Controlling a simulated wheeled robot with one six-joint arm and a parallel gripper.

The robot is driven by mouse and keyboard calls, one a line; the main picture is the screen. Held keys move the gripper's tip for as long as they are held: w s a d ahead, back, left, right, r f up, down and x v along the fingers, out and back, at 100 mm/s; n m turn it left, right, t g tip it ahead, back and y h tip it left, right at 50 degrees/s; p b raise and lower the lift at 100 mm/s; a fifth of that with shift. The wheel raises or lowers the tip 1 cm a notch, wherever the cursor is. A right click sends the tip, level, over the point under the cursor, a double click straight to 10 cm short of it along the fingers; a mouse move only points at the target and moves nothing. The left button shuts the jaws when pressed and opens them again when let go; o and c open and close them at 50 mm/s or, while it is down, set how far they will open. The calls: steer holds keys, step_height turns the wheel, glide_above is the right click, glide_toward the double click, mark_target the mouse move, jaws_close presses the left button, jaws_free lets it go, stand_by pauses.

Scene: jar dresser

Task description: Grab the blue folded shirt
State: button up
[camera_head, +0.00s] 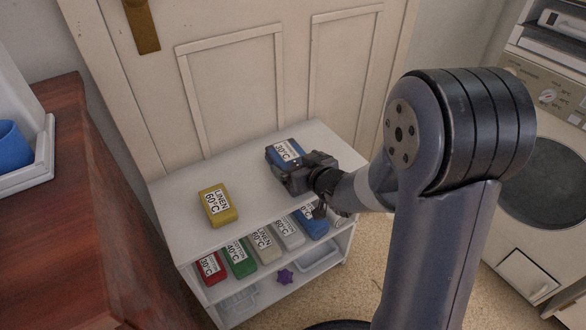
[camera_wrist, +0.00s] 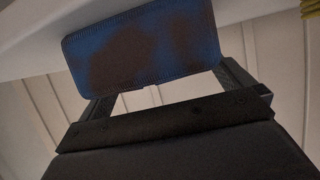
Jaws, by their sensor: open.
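A blue box-shaped item (camera_head: 284,149) with a white 30°C label sits on the top of the white shelf unit, at its back. I cannot make out a folded shirt as such; this is the blue thing at my gripper. My gripper (camera_head: 286,178) is right at its front side, with the jaws open. In the wrist view the blue item (camera_wrist: 145,48), with dark brownish patches, fills the space between the open fingers and beyond. Whether the fingers touch it is unclear. A second blue item (camera_head: 312,224) stands on the lower shelf, partly hidden by my arm.
A yellow 60°C item (camera_head: 217,206) lies on the white shelf unit (camera_head: 180,199), left of my gripper. Red (camera_head: 211,268), green (camera_head: 240,258) and pale items stand below. A brown dresser (camera_head: 60,230) is at left, a washing machine (camera_head: 555,170) at right.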

steer(key=shift+w+a+f, duration=0.1)
steer(key=shift+w+a, duration=0.05)
steer(key=shift+w, duration=0.15)
steer(key=shift+c, duration=0.2)
steer(key=c, duration=0.8)
steer(key=shift+c, duration=0.2)
